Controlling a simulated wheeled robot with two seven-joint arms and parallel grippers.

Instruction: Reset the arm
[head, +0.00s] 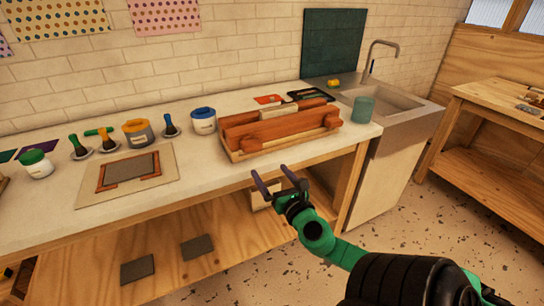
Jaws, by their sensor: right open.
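My right arm, green with a black sleeve, comes in from the lower right. Its gripper (272,184) is open and empty, with two dark fingers apart. The fingers show in front of the counter's front edge, below a wooden rack (235,155) that holds reddish-brown boards or rolls (278,128). No contact between the fingers and the counter is clear to see. My left gripper is not in view.
The white counter (208,165) holds a board with a framed dark plate (128,170), small jars (204,120) and brushes on dishes. A green cup (363,109) stands beside the sink (392,103). Open floor (440,215) lies at right, before a wooden table (500,103).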

